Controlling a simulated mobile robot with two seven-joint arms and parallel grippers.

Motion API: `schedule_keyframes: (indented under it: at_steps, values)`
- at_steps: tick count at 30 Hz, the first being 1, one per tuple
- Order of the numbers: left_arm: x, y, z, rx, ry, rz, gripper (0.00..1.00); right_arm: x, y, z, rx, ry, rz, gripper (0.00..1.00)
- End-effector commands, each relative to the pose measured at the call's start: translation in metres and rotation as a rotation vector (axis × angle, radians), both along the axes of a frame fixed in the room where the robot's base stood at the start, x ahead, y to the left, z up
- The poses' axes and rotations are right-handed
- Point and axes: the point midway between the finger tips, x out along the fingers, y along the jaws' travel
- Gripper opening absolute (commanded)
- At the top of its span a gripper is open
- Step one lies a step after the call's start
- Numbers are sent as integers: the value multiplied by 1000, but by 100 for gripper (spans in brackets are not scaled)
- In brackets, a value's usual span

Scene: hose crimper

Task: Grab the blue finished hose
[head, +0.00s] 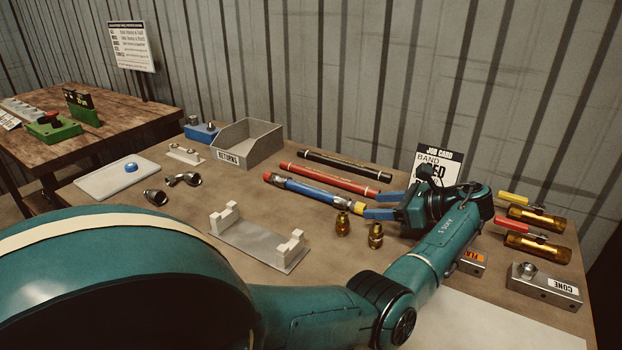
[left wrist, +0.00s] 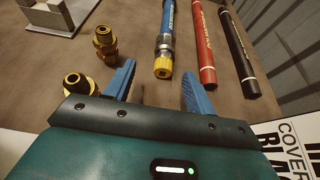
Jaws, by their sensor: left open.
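My right gripper is not in view.
A red hose (head: 330,179) and a black hose (head: 345,164) lie behind, roughly parallel. Brass fittings (head: 375,236) stand just in front of my gripper. A grey cradle (head: 245,238), a returns bin (head: 250,137) and a job card (head: 440,158) are nearby.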

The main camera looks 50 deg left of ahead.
Motion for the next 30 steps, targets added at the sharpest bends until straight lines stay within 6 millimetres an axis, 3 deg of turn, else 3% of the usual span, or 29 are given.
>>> schedule_keyframes:
  at_steps: [3, 11, 18, 28, 30]
  values:
    - [-6, 18, -7, 1, 1, 2, 55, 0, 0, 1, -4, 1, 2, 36]
    - [-10, 37, -14, 0, -1, 0, 55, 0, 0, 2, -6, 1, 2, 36]
    - [-15, 70, -24, 0, 0, 0, 55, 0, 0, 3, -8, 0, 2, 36]
    - [-18, 79, -28, 0, -1, -2, 55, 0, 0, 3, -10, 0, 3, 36]
    - [-17, 78, -28, 0, -1, -2, 50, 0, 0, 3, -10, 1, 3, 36]
